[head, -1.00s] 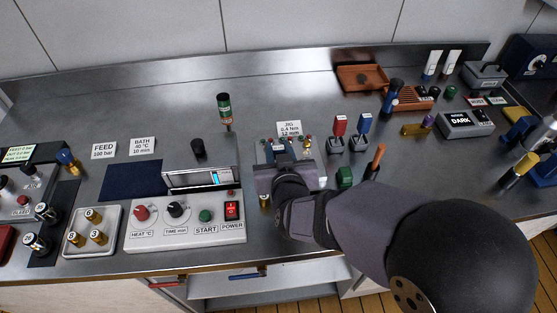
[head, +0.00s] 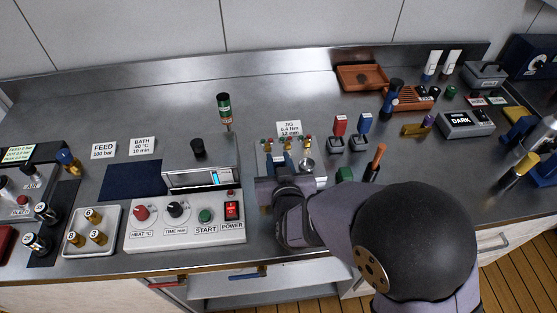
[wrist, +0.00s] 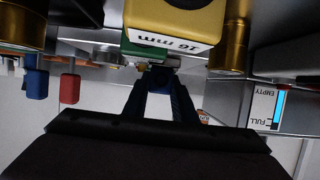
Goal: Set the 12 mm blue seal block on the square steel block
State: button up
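My gripper (head: 281,163) is over the front of the jig area in the head view. Its dark blue fingers point toward the back of the bench. In the wrist view the fingers (wrist: 158,78) have a gap near their base and draw close at the tips. Something blue shows at the tips; I cannot tell whether it is the 12 mm blue seal block or part of the fingers. I cannot make out the square steel block for certain. A yellow block marked 16 mm (wrist: 175,20) and a green block (wrist: 143,48) are close by in the wrist view.
The jig label (head: 289,129) stands behind the gripper. The bath panel (head: 184,222) is to the left. Red (head: 340,124) and blue (head: 364,123) handled pieces and an orange-handled tool (head: 376,158) are to the right. My arm hides the bench front.

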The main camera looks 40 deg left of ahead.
jog(key=o, duration=0.4)
jog(key=shift+r, duration=0.2)
jog(key=b+v, duration=0.1)
jog(key=v, duration=0.8)
jog(key=shift+s, duration=0.1)
jog(key=shift+s+d+b, duration=0.15)
jog(key=shift+d+b, duration=0.15)
jog(key=shift+b, duration=0.4)
jog(key=b, duration=0.3)
jog(key=shift+s+d+r, duration=0.1)
jog(key=shift+d+r, duration=0.05)
jog(key=shift+d, duration=0.15)
jog(key=b, duration=0.1)
jog(key=s+b, duration=0.1)
jog(key=shift+d+r+b, duration=0.3)
jog(key=shift+r+b, duration=0.05)
jog(key=shift+b, duration=0.05)
jog(key=shift+s, duration=0.1)
